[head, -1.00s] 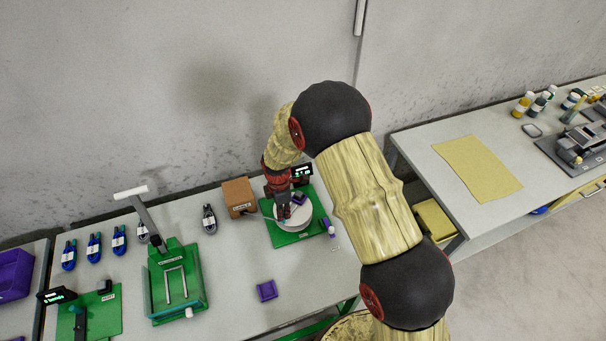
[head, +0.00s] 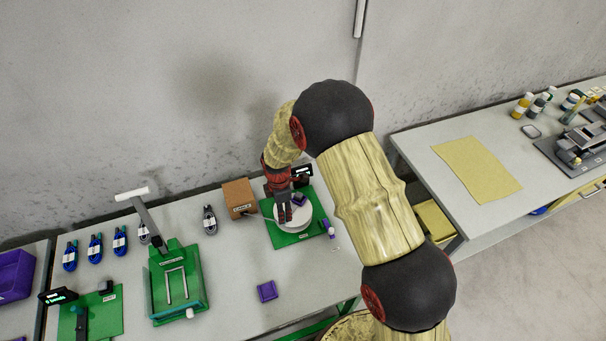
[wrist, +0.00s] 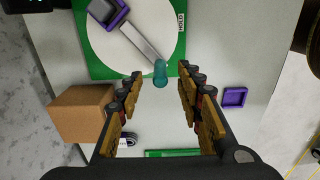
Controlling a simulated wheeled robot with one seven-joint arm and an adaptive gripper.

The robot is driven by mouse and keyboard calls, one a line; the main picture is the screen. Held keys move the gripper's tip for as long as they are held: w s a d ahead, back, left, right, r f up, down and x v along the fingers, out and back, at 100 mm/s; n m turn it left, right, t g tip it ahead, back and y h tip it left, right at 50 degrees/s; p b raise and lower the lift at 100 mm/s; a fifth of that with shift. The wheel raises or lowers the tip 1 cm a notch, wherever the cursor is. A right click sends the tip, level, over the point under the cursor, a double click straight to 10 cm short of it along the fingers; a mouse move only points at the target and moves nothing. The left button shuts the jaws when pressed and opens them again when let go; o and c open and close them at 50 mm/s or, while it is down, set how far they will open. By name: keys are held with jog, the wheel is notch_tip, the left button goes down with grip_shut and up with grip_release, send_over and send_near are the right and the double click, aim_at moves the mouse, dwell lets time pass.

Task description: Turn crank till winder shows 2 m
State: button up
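The winder is a white disc (head: 297,222) on a green base (head: 283,240), with a small dark display (head: 302,171) behind it whose figures are too small to read. In the wrist view a grey crank arm (wrist: 141,43) runs from a purple hub (wrist: 106,12) to a teal knob (wrist: 161,73) at the disc's edge. My gripper (wrist: 161,70) is open, its fingertips on either side of the knob with a visible gap on each side. In the head view my gripper (head: 285,213) hangs over the disc and hides the knob.
A brown box (head: 239,198) stands left of the winder; a cable bundle (head: 210,220) lies beside it. A purple tray (head: 267,291) lies in front. A green fixture with a lever (head: 178,280) and several blue cable bundles (head: 95,247) are further left.

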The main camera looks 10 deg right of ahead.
jog(key=shift+r+p, duration=1.6)
jog(key=shift+r, duration=1.75)
